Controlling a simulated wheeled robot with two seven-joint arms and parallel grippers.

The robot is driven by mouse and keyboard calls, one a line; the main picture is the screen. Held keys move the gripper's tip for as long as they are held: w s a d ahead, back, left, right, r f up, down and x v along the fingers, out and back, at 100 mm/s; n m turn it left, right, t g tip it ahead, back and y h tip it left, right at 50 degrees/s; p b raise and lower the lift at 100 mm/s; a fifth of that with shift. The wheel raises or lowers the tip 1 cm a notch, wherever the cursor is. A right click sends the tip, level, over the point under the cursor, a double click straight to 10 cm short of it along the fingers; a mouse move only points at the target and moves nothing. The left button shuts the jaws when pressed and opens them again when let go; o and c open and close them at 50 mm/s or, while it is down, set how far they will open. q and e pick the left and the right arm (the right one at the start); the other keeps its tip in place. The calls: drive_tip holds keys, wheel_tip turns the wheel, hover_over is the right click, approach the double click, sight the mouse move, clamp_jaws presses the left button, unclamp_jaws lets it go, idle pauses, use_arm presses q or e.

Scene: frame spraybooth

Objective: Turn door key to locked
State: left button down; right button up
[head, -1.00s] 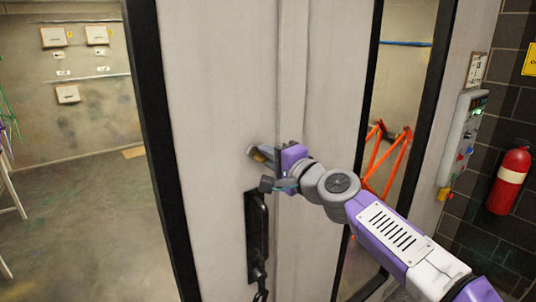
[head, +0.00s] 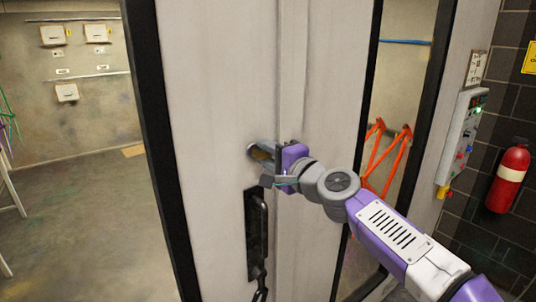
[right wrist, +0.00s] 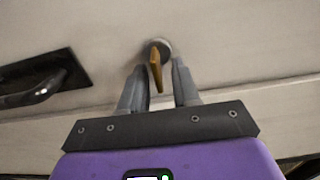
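The brass key (right wrist: 156,72) sits in a round metal lock (right wrist: 158,46) on the pale door (head: 220,90). In the right wrist view the key's bow stands nearly upright, slightly tilted. My right gripper (right wrist: 159,70) is open, with one finger on each side of the key and gaps visible beside it. In the head view my right gripper (head: 264,153) is at the door just above the black handle, and its fingers partly hide the key and lock. My left gripper is not in view.
The black pull handle (head: 257,235) is on the door below the lock; it also shows at left in the right wrist view (right wrist: 45,85). A control box (head: 461,138) and a red fire extinguisher (head: 508,178) are on the right. Orange frames (head: 385,155) stand behind the glass.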

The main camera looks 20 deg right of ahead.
drive_tip(key=b+v, duration=0.1)
drive_tip(key=v, duration=0.6)
drive_tip(key=shift+s, duration=0.3)
drive_tip(key=shift+d, duration=0.1)
